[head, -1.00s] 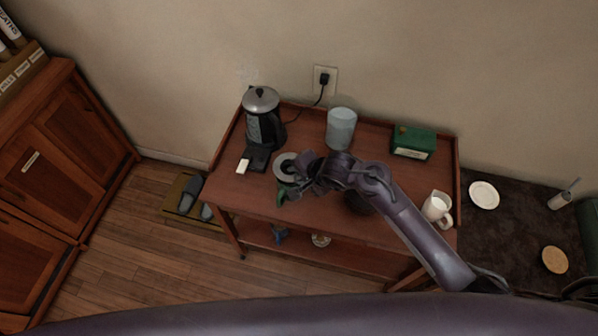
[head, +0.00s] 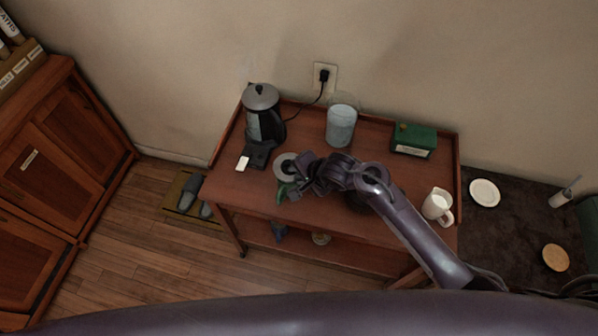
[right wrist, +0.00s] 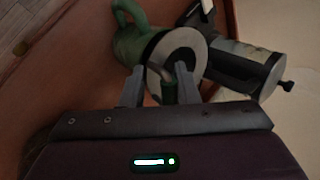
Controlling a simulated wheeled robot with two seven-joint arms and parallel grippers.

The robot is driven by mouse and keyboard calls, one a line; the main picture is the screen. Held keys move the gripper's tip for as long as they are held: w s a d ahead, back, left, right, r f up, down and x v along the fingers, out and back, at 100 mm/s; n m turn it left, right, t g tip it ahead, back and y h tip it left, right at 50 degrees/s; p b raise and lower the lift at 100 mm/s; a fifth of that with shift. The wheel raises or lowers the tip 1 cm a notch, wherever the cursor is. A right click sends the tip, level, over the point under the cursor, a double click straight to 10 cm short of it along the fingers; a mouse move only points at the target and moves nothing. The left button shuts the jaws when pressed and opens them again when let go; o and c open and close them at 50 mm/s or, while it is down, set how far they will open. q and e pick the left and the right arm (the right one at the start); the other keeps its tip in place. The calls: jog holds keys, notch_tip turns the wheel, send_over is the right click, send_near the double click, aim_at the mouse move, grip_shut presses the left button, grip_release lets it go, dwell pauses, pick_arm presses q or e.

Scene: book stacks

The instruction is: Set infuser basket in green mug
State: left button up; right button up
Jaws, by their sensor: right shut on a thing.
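The infuser basket (head: 286,165) shows as a grey round rim over the tea cart, at the tips of my right gripper (head: 298,178). In the right wrist view the basket's pale disc (right wrist: 182,45) lies between my right gripper's fingers (right wrist: 160,86), which are shut on it. The green mug (head: 283,191) is right below the basket, partly covered; its body and handle also show in the right wrist view (right wrist: 128,42). The basket overlaps the mug's top, and I cannot tell whether it is inside the mug or above it. My left gripper is out of view.
A kettle (head: 263,115) on its base stands left of the basket. A clear canister (head: 340,125) and a green box (head: 413,140) stand behind my right arm. The cart (head: 238,188) has raised side edges.

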aim_at(295, 184)
jog(key=shift+f+b, duration=0.3)
jog(key=shift+f, duration=0.5)
jog(key=shift+s+d+f, duration=0.1)
jog(key=shift+s+f, duration=0.4)
jog(key=shift+f, duration=0.2)
jog(key=shift+c, duration=0.2)
jog(key=o, duration=0.9)
jog(key=shift+s, duration=0.1)
jog(key=shift+o, duration=0.9)
jog(key=shift+f, duration=0.1)
jog(key=shift+w+a, duration=0.2)
jog(key=shift+w, duration=0.4)
jog(key=shift+o, duration=0.9)
jog(key=o, duration=0.4)
jog(key=shift+s+r, duration=0.1)
jog(key=shift+r, duration=0.15)
jog(key=shift+d, duration=0.1)
